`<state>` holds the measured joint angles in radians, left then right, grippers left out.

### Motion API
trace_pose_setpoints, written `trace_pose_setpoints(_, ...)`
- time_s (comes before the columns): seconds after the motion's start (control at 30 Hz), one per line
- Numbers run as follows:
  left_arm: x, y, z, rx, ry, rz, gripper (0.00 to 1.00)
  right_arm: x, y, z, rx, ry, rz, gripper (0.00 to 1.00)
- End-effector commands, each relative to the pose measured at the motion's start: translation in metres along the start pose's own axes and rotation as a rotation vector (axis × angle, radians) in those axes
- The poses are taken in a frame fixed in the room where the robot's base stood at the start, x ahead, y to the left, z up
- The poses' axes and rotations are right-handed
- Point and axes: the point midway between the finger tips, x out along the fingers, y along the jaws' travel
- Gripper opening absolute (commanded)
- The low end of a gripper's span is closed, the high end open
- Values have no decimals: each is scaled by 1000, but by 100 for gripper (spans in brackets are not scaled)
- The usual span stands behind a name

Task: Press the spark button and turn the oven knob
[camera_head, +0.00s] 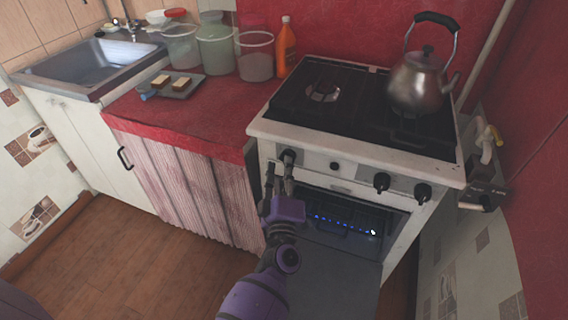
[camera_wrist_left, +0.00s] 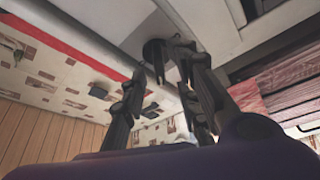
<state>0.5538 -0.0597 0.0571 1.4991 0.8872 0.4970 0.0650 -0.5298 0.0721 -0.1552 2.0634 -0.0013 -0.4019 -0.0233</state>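The white stove front panel (camera_head: 355,173) carries a dark knob (camera_head: 289,156) at its left end, a small round dark button (camera_head: 335,166) beside it, and two more dark knobs (camera_head: 382,182) (camera_head: 422,192) to the right. My left gripper (camera_head: 279,168) is open in front of the left knob, one finger overlapping it. In the left wrist view the knob (camera_wrist_left: 155,50) lies just ahead of and between the spread fingertips. I cannot tell whether they touch it. The oven (camera_head: 345,215) stands open, with a row of blue lights like flames inside. My right gripper is not in view.
The lowered oven door (camera_head: 335,262) juts out below the panel. A kettle (camera_head: 418,82) stands on the right of the hob. Left are a red counter (camera_head: 190,112), plastic tubs (camera_head: 215,50), an orange bottle (camera_head: 286,50) and a sink (camera_head: 95,62). The wooden floor is clear.

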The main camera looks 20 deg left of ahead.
Motion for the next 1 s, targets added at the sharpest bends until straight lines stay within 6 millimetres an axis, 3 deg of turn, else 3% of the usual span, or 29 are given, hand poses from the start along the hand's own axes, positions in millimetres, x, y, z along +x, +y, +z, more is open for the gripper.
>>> trace_pose_setpoints(0.2, -50, -1, 0, 0, 0, -3, 28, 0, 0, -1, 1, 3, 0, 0)
trace_pose_setpoints(0.43, -87, 0, 0, 0, 1, 0, 28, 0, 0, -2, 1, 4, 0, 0)
trace_pose_setpoints(0.63, -98, 1, -1, -1, 3, 2, 28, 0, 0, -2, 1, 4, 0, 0)
trace_pose_setpoints(0.9, -98, 2, -1, -1, 3, 2, 28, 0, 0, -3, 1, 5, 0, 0)
trace_pose_setpoints(1.0, -93, 3, -11, 23, 0, 22, 28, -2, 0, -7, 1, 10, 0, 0)
